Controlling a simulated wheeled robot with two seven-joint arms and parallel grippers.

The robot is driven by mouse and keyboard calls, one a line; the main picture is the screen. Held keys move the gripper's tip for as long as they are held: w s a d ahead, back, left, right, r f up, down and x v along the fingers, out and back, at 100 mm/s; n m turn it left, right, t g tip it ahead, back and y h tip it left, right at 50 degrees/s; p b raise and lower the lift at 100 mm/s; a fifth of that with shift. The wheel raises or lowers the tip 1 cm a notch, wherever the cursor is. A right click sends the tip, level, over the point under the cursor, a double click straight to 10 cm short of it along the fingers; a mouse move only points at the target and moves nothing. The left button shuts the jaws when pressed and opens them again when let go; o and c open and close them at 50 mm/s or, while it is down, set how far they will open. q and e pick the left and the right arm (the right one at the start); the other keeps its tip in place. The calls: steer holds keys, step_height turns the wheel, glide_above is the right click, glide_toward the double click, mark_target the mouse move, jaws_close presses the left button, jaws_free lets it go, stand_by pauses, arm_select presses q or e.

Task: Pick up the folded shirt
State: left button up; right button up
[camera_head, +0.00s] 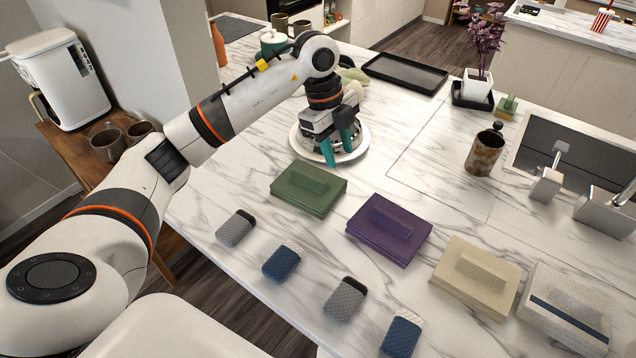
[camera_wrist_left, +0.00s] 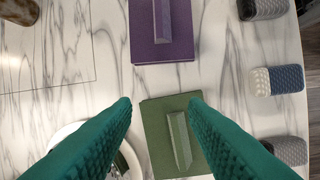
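Several folded cloth-like stacks, each with a raised strip on top, lie in a row on the marble counter; I cannot tell which is the shirt. They are a green one (camera_head: 308,188), a purple one (camera_head: 388,229), a beige one (camera_head: 475,278) and a whitish one with a dark blue band (camera_head: 567,308). My left gripper (camera_head: 338,152) is open and empty, above the white plate behind the green stack. In the left wrist view, the green stack (camera_wrist_left: 157,130) shows between and beyond the teal fingertips (camera_wrist_left: 160,104), with the purple stack (camera_wrist_left: 148,35) farther up. My right gripper is out of view.
Small grey and blue knitted items (camera_head: 282,261) lie along the near counter edge. The white plate (camera_head: 296,142) holds dark items. A brown canister (camera_head: 484,152), a potted plant (camera_head: 477,84), a black tray (camera_head: 405,73) and a sink (camera_head: 570,150) stand farther back.

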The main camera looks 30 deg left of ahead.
arm_select(q)
steer(key=a+n+y, duration=0.2)
steer(key=a+y, duration=0.1)
steer(key=a, duration=0.3)
glide_above(308, 176)
steer(key=f, duration=0.4)
steer(key=shift+w+d+g+p, duration=0.25)
steer(key=shift+g+p, duration=0.05)
steer(key=shift+p, duration=0.1)
steer(key=shift+f, duration=0.3)
steer(key=f, duration=0.1)
steer(key=f+p, duration=0.1)
steer(key=f, duration=0.1)
steer(key=f+p, duration=0.1)
steer(key=shift+s+a+f, duration=0.25)
steer(key=shift+s+f, duration=0.05)
steer(key=shift+f, duration=0.4)
steer(key=shift+w, duration=0.1)
jaws_close()
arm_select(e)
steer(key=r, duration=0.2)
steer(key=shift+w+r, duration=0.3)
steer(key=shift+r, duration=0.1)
